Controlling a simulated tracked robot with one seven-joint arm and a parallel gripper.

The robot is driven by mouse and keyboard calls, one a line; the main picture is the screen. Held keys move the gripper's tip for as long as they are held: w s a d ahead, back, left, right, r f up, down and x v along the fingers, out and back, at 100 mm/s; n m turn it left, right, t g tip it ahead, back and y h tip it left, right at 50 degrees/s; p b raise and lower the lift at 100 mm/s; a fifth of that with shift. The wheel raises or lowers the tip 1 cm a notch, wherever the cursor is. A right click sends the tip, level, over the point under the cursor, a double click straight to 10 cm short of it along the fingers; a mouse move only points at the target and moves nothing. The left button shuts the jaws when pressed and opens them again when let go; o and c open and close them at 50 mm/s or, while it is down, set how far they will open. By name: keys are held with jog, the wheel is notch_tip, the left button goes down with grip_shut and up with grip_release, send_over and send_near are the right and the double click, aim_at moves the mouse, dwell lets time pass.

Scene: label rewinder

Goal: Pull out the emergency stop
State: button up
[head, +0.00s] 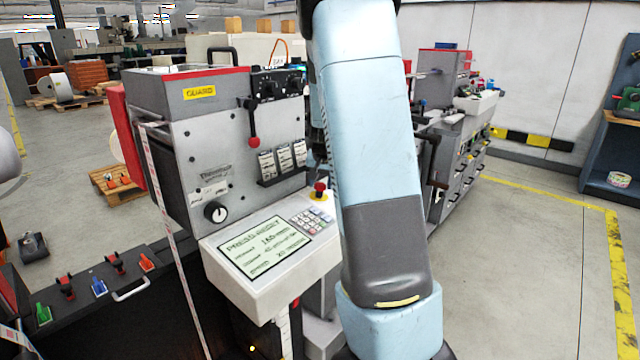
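The emergency stop (320,187) is a small red mushroom button on a yellow base. It sits at the back right corner of the pale control console (262,292), behind the keypad (312,220) and just left of my arm. I cannot tell from here whether the button is pressed in or out. The console's screen (266,246) shows "PRESS RESET" with several lines of smaller text. My blue and grey arm stands upright across the middle of the view, right of the console. My gripper does not show, so its state and distance from the button are hidden.
The grey rewinder body (205,130) carries a red-knobbed lever (254,140) and a black dial (215,212). Open floor (530,260) lies right.

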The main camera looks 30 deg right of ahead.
jog(key=o, duration=0.3)
jog(key=v, duration=1.3)
jog(key=shift+r, duration=0.35)
jog(key=shift+s, duration=0.1)
jog(key=s+a+r+n, duration=0.1)
jog(key=s+a+n, duration=0.1)
jog(key=s+a, duration=0.4)
jog(key=s+a+r+n+y, duration=0.1)
jog(key=s+a, duration=0.5)
jog(key=s, duration=0.7)
jog(key=s+a+r+n+t, duration=0.1)
jog(key=s+a+r+n, duration=0.1)
jog(key=s+a+n, duration=0.2)
jog(key=s+a, duration=0.3)
jog(key=s, duration=0.2)
jog(key=shift+s+r+n+y, duration=0.3)
jog(key=shift+s, duration=0.1)
